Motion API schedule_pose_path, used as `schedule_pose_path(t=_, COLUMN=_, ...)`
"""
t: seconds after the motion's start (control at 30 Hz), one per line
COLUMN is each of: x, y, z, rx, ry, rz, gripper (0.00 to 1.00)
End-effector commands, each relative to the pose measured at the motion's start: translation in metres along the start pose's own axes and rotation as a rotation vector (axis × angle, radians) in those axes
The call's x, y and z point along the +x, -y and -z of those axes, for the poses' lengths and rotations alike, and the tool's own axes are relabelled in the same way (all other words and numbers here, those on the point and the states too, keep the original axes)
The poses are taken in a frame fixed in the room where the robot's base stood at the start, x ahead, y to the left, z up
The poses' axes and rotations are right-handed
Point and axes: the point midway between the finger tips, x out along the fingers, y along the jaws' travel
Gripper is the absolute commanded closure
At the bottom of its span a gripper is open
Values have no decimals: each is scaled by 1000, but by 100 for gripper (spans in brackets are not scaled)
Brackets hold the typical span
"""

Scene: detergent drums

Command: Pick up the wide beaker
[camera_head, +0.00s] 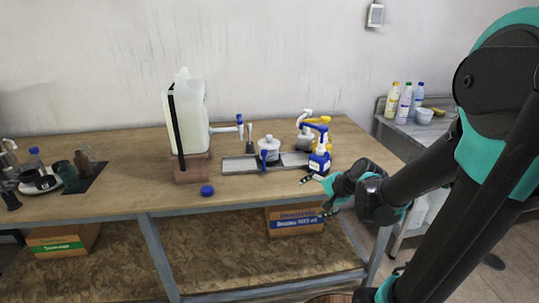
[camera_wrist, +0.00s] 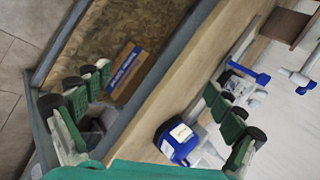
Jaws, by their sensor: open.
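I cannot tell for sure which vessel is the wide beaker. A dark greenish glass vessel (camera_head: 66,173) stands at the far left of the workbench in the head view, beside a brownish glass one (camera_head: 86,160). They are small and partly overlapped there. My gripper (camera_head: 315,197) is at the right front edge of the bench, far from these vessels. It is open and empty, with its green-padded fingers spread apart in the wrist view (camera_wrist: 155,95). No clear beaker shows in the wrist view.
A blue pump bottle (camera_head: 320,160) stands close to my gripper; it also shows in the wrist view (camera_wrist: 178,142). A white canister (camera_head: 193,115) stands mid-bench, with a blue cap (camera_head: 207,190) in front. Cardboard boxes (camera_head: 296,220) sit on the lower shelf. The front left-centre of the workbench (camera_head: 135,185) is clear.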

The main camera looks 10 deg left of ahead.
Motion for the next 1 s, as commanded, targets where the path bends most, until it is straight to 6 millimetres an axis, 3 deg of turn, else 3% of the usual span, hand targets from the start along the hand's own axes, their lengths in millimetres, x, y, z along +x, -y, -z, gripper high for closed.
schedule_pose_path(t=0.17, x=23, y=64, z=14, rx=303, ry=84, rz=174, gripper=6)
schedule_pose_path(t=0.4, x=54, y=166, z=49, rx=902, ry=335, rz=441, gripper=6)
schedule_pose_path(t=0.5, x=62, y=196, z=66, rx=1123, ry=456, rz=515, gripper=6)
schedule_pose_path(t=0.73, x=72, y=228, z=90, rx=1418, ry=644, rz=588, gripper=6)
schedule_pose_path(t=0.87, x=76, y=228, z=93, rx=1457, ry=670, rz=596, gripper=6)
schedule_pose_path(t=1.0, x=89, y=216, z=92, rx=1457, ry=670, rz=595, gripper=6)
